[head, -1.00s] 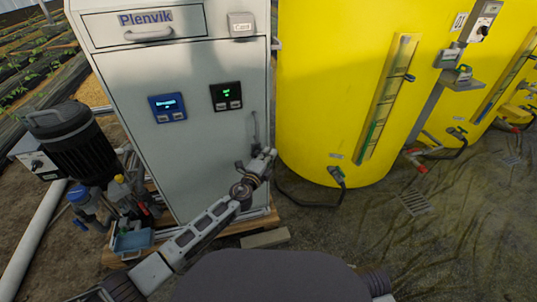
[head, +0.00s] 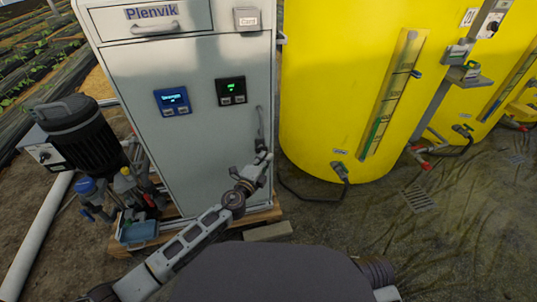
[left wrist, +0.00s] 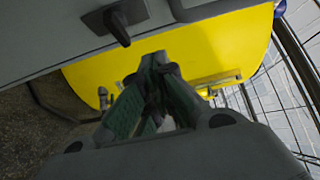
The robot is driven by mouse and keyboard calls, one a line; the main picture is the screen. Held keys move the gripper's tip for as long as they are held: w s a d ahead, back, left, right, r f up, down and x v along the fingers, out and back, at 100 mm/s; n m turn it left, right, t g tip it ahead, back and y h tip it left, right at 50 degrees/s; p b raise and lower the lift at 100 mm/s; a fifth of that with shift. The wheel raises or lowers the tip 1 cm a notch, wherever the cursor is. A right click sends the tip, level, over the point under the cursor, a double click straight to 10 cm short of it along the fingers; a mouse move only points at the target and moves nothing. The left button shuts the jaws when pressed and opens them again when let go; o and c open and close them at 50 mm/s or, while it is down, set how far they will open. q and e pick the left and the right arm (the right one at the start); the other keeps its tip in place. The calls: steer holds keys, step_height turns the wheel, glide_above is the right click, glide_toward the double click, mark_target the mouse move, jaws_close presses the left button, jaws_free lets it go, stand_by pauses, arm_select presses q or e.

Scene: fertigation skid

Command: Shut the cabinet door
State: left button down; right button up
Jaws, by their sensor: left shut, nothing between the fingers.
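The grey cabinet door (head: 200,135) carries two small displays and a handle (head: 260,122) near its right edge. In the head view the door looks flush with the cabinet front, with no clear gap. My left gripper (head: 262,158) is at the door's right edge, just below the handle. Whether it touches the door cannot be told. In the left wrist view the gripper's fingers (left wrist: 155,62) are together and empty. A dark handle (left wrist: 118,25) on the grey panel shows above them there. My right gripper is not in view.
A big yellow tank (head: 335,90) stands right of the cabinet, with a valve (head: 341,170) and hose low down. A black pump motor (head: 80,135) stands to the left. The cabinet rests on a wooden pallet (head: 255,217). Wet floor lies open at the right.

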arm_select(q)
steer(key=shift+v, duration=2)
steer(key=shift+a, duration=0.2)
